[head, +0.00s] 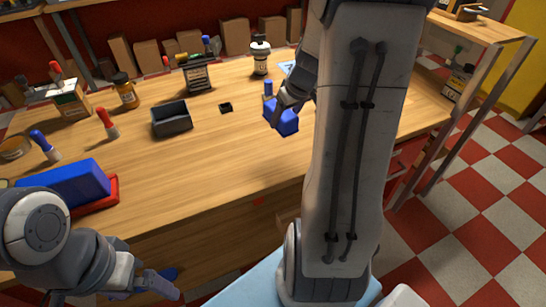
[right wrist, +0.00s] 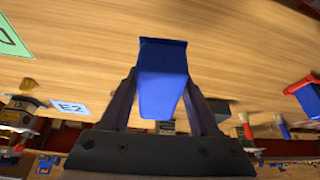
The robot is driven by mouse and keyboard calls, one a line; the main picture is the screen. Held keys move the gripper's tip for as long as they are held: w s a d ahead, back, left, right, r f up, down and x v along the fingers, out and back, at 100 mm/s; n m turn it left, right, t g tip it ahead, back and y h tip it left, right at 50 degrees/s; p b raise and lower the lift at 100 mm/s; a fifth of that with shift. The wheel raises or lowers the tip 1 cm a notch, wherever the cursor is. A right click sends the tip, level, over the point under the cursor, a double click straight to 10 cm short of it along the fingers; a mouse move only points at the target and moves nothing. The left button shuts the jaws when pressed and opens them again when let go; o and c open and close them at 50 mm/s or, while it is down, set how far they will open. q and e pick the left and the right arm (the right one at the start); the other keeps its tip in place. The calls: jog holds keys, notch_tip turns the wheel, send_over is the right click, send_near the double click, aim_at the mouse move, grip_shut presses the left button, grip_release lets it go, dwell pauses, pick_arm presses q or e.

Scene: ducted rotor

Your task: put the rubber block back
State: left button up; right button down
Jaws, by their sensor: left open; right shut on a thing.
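A blue block, which I take to be the rubber block (head: 282,117), is held over the right middle of the wooden table. It also shows in the right wrist view (right wrist: 162,82), tapering, between the two fingers. My right gripper (head: 277,112) is shut on it; the arm hides part of the table behind. Whether the block touches the table I cannot tell. My left gripper (head: 155,284) is open and empty, low at the table's front left edge.
A larger blue box (head: 65,184) sits on a red tray (head: 97,198) at the left. Bottles, a jar (head: 126,92) and screwdrivers line the left and back. The front middle is clear.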

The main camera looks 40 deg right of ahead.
jog(key=s+d+f+m+b, duration=0.1)
jog(key=s+d+f+b, duration=0.1)
jog(key=s+d, duration=0.35)
jog(key=p, duration=0.1)
send_over(275, 143)
jog(key=s, duration=0.2)
jog(key=shift+h, duration=0.3)
jog(key=f, duration=0.6)
jog(key=shift+w+a+f, duration=0.1)
jog(key=shift+w+f, duration=0.15)
jog(key=shift+f, duration=0.05)
jog(key=shift+w+f, duration=0.15)
jog(key=shift+f, duration=0.1)
pick_arm(q)
jog(key=shift+f+b, duration=0.5)
jog(key=shift+f, duration=1.4)
pick_arm(e)
jog(key=shift+f, duration=1.9)
jog(key=shift+f, duration=0.15)
jog(key=shift+c, duration=0.6)
grip_release()
pick_arm(q)
jog(key=shift+f, duration=0.2)
pick_arm(e)
jog(key=shift+a, duration=0.1)
